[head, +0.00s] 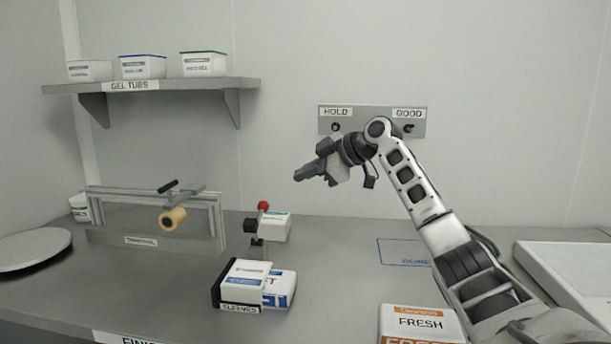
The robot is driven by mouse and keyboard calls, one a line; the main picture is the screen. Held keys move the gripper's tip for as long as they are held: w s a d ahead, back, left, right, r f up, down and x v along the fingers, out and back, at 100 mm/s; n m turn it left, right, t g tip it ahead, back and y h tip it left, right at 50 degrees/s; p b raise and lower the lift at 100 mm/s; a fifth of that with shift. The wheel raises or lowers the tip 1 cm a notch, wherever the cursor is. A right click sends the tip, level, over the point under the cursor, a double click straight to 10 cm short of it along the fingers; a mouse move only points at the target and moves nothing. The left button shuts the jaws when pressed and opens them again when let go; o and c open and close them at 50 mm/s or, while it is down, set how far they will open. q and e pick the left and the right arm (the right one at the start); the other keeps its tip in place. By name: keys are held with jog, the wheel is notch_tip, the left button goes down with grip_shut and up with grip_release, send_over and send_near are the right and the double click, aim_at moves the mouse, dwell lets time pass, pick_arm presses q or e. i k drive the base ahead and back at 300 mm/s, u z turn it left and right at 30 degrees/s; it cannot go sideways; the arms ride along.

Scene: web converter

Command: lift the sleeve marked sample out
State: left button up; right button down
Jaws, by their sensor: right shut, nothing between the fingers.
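A black holder labelled SLEEVES (217,293) stands on the counter, left of centre. A white sleeve with blue print (246,272) sits in it, and another white sleeve with large blue letters (280,288) shows behind it to the right. I cannot read the word sample on either. My right gripper (301,175) is shut and empty, in the air above and behind the holder, pointing left. My left gripper is not in view.
A red-knobbed device with a white box (275,227) stands behind the holder. A FRESH box (420,322) is at the front right. A framed stand with a roller (172,218) is at left. A blue-outlined counter area (403,252) is clear. A HOLD/GOOD panel (372,121) is on the wall.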

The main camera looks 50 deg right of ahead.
aim_at(244, 281)
jog(key=k, duration=1)
